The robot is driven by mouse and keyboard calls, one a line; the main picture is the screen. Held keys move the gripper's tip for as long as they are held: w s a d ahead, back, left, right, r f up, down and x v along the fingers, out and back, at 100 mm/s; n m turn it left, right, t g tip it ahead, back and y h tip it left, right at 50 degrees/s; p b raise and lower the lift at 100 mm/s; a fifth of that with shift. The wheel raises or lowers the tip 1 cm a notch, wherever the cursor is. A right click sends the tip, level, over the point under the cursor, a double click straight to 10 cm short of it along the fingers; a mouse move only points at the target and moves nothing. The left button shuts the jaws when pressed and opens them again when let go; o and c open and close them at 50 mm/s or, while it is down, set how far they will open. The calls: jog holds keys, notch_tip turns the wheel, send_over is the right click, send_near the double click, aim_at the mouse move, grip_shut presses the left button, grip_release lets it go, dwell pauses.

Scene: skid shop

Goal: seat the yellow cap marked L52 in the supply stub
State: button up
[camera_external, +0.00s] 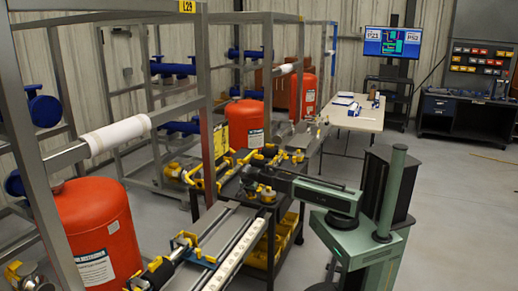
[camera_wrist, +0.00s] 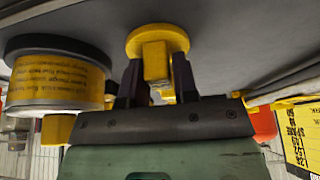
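A yellow cap (camera_wrist: 157,40) with a round flange and a square knob is in front of my gripper (camera_wrist: 158,75) in the wrist view. The two dark fingers stand on either side of the knob, very near or touching it. I cannot tell whether they are closed on it. No L52 marking is readable. In the external view my gripper (camera_external: 262,190) is low over the dark cart (camera_external: 284,222), among yellow fittings, and its fingers are too small to make out. I cannot single out the supply stub.
A wide cylinder with a yellow printed label (camera_wrist: 58,82) stands just left of my gripper. Grey frames (camera_external: 204,100) with red tanks (camera_external: 100,225) line the left. A rail with a white slotted strip (camera_external: 236,250) runs in front. A pale table (camera_external: 352,118) stands behind; floor at right is clear.

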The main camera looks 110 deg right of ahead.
grip_shut()
notch_tip(320, 180, up, 7)
jog(key=p, duration=0.7)
